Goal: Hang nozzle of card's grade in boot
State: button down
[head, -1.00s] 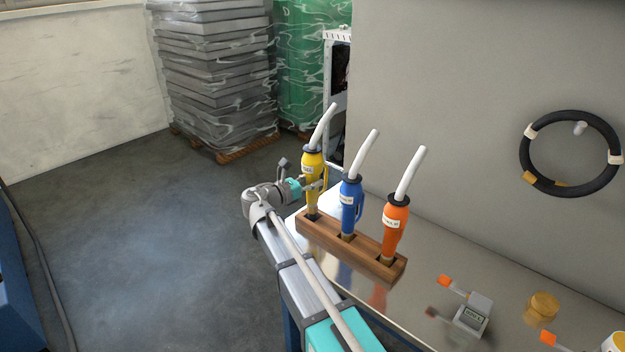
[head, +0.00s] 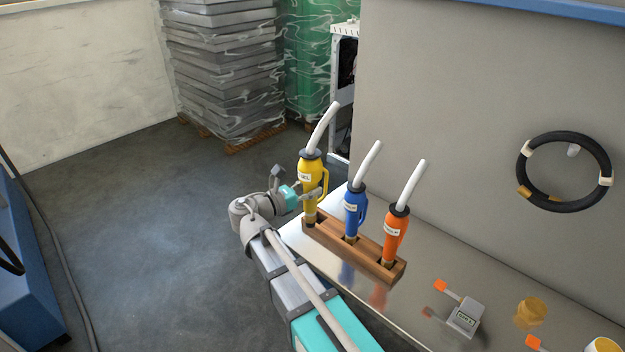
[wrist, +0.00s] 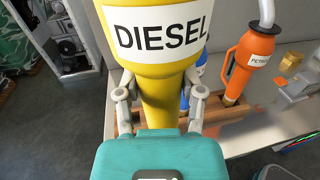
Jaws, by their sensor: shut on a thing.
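The yellow nozzle (head: 312,178) stands upright at the left end of the wooden rack (head: 375,262). In the wrist view, the yellow nozzle (wrist: 165,70) carries a label reading DIESEL. My gripper (head: 307,192) is shut on its body; in the wrist view my gripper (wrist: 157,98) has a finger on either side of it. The blue nozzle (head: 354,208) and the orange nozzle (head: 396,235) stand in the rack to the right. The orange nozzle's label in the wrist view starts with PETR. No card or boot can be made out.
The rack is on a metal counter (head: 440,262). A coiled black hose (head: 525,172) hangs on the wall.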

jog(key=shift+s+a+r, duration=0.1)
jog(key=shift+s+r, duration=0.25)
jog(key=shift+s, duration=0.35)
dwell(0.3)
